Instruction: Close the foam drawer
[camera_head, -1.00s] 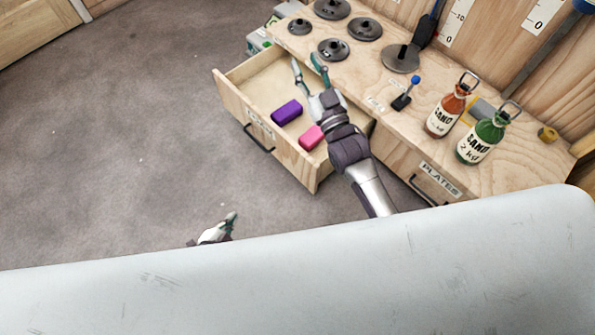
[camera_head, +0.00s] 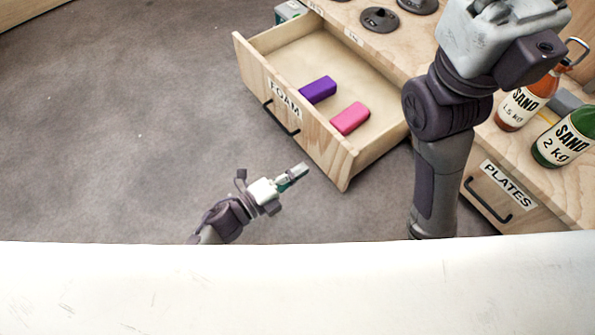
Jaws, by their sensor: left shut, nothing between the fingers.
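The foam drawer (camera_head: 345,163) is a light wooden drawer labelled FOAM, pulled out from the cabinet. Its dark handle (camera_head: 281,119) is on the front panel. Inside lie a purple block (camera_head: 318,90) and a pink block (camera_head: 350,118). My left gripper (camera_head: 297,173) is shut and empty, in front of the drawer's lower right part and apart from it in the picture.
The cabinet top carries dark weight plates (camera_head: 380,19), an orange sand bottle (camera_head: 522,103) and a green sand bottle (camera_head: 566,137). The PLATES drawer (camera_head: 508,186) is to the right and looks closed. Grey floor (camera_head: 130,130) left of the drawer is clear.

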